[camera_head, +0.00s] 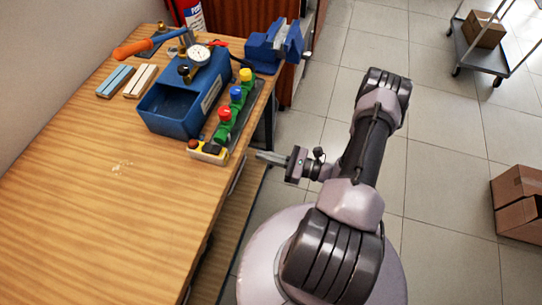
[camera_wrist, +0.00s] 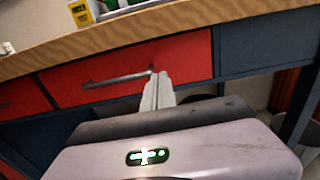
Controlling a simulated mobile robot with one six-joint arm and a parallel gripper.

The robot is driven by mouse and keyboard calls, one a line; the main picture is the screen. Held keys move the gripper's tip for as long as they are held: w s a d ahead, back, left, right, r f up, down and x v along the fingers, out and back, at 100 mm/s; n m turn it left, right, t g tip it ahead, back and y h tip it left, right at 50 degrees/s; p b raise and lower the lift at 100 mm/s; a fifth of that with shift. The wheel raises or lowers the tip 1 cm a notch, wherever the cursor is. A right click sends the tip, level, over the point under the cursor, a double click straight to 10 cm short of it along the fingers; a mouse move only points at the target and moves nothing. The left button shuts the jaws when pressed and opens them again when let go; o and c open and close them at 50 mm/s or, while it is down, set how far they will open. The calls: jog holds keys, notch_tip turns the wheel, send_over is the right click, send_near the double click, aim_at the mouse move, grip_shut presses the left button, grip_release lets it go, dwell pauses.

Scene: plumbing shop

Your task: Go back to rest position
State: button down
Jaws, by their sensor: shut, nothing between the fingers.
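My gripper (camera_head: 268,158) is shut and empty. In the head view it is beside the right edge of the wooden workbench (camera_head: 90,220), pointing left toward it. In the wrist view the closed fingers (camera_wrist: 158,92) are in front of a red drawer (camera_wrist: 190,58) with a grey handle (camera_wrist: 118,80), under the bench top. I cannot tell whether the fingertips touch the drawer front. My arm is bent over my base.
On the bench stand a blue test box with a gauge (camera_head: 185,105), a strip of coloured knobs (camera_head: 228,112), a blue vise (camera_head: 274,47) and an orange-handled tool (camera_head: 135,48). Cardboard boxes (camera_head: 518,205) and a trolley (camera_head: 475,50) are at right. The tiled floor between is clear.

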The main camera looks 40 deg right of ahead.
jog(key=p+v, duration=0.1)
jog(key=v, duration=0.7)
jog(key=w+a+r+n+g, duration=0.2)
jog(key=a+r+n+g, duration=0.3)
jog(key=r, duration=0.4)
jog(key=w+a+r+n+g, duration=0.2)
jog(key=a+r+n+g, duration=0.2)
jog(key=r+n+g, duration=0.4)
jog(key=s+a+r+n+t+h, duration=0.2)
jog(key=s+a+r+n+h, duration=0.2)
jog(key=r, duration=0.5)
jog(key=s+a+r+n+t+h, duration=0.2)
jog(key=s+a+r+n+h, duration=0.2)
jog(key=a+r+n, duration=0.3)
notch_tip(320, 180, up, 3)
jog(key=shift+s+a+r+h, duration=0.1)
jog(key=shift+s+a+h, duration=0.25)
jog(key=shift+a+h, duration=0.15)
